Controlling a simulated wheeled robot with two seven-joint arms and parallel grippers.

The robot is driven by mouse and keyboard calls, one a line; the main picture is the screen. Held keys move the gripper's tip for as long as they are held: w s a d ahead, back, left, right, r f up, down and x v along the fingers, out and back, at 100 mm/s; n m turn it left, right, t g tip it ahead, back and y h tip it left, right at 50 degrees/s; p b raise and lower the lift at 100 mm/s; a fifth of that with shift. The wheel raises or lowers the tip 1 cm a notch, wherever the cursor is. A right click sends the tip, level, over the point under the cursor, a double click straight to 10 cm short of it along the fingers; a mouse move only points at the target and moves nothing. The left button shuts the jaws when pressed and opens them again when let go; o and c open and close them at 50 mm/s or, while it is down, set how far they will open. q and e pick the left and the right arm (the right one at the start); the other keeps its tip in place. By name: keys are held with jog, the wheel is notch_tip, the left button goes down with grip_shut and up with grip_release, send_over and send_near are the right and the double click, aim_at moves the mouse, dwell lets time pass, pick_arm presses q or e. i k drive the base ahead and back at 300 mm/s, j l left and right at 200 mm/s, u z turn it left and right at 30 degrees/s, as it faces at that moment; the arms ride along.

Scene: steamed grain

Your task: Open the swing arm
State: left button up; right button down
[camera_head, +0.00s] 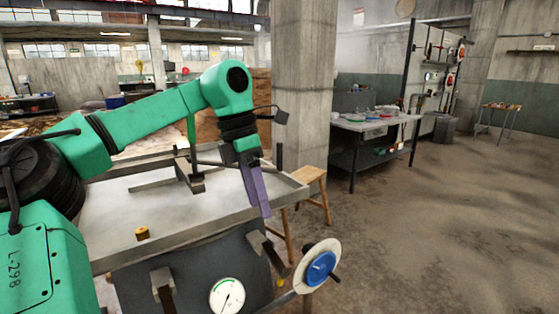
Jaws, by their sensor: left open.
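My left arm comes in from the left, and its gripper with purple fingers (263,208) points down over the right part of the steamer's metal top (130,222). It is open, with nothing seen between its fingers, which overlap in this view. A dark metal bar assembly (190,172) with a slim bar lies across the top, behind and left of the gripper. A short dark lever (272,252) sticks out on the front side below the gripper. I cannot tell which of these is the swing arm, nor whether the gripper touches anything. My right gripper is out of view.
The dark front carries a white gauge (228,296), and a white wheel with a blue hub (320,268) juts out at right. A small brass knob (142,233) sits on the top. A wooden stool (312,180) stands behind. Floor at right is clear.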

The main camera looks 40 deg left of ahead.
aim_at(182, 162)
jog(key=i+j, duration=0.75)
jog(key=j, duration=0.15)
jog(key=i+j, duration=0.8)
